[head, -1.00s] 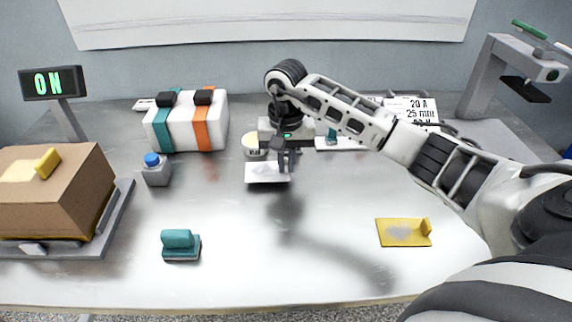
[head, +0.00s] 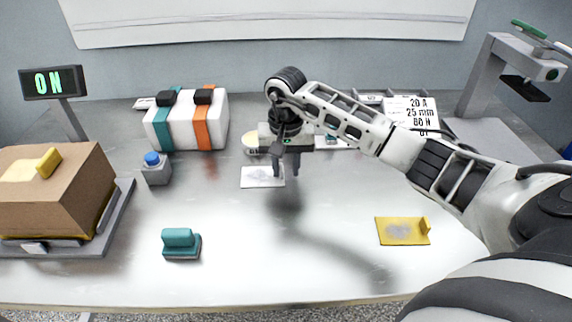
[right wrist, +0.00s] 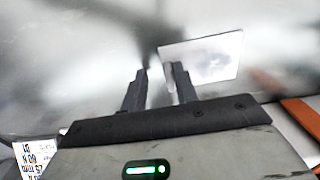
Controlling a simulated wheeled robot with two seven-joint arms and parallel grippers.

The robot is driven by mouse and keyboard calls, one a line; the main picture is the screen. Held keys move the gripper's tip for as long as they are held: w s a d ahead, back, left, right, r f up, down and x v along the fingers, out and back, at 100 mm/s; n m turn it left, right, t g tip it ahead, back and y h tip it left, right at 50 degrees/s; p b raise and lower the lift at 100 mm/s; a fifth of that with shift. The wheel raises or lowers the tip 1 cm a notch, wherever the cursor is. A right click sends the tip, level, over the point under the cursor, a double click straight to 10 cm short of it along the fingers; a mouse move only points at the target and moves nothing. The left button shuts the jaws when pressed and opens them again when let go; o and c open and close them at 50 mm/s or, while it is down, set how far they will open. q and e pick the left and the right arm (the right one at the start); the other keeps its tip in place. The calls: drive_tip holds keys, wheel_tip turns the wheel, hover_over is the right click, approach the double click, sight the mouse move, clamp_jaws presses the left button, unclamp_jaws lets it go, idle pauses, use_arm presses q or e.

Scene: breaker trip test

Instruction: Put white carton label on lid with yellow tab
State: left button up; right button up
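A thin white plate with faint grey marks, apparently the white label (head: 260,177), lies flat on the table near the middle. It also shows in the right wrist view (right wrist: 208,58), beyond one fingertip. My right gripper (head: 286,170) is open at the plate's right edge; its two fingers also stand apart in the right wrist view (right wrist: 160,82), with nothing seen between them. A yellow upright tab (head: 47,163) stands on a pale patch on top of the brown carton (head: 60,205) at the left. My left gripper is not in view.
A yellow plate with a tab (head: 403,231) lies at the right, and a teal block (head: 180,242) at the front left. The front middle is clear.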

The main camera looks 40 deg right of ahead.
wheel_tip(320, 180, up, 11)
drive_tip(key=shift+b, duration=0.4)
drive_tip(key=shift+o, duration=0.5)
drive_tip(key=shift+r, duration=0.35)
drive_tip(key=f, duration=0.4)
drive_tip(key=w+f+p, duration=0.1)
drive_tip(key=f, duration=0.1)
drive_tip(key=shift+a+f, duration=0.1)
drive_tip(key=shift+a, duration=0.1)
drive_tip(key=shift+w+a+f+p, duration=0.1)
drive_tip(key=shift+f+p, duration=0.35)
drive_tip(key=shift+f, duration=2.6)
drive_tip(key=shift+c, duration=0.3)
clamp_jaws()
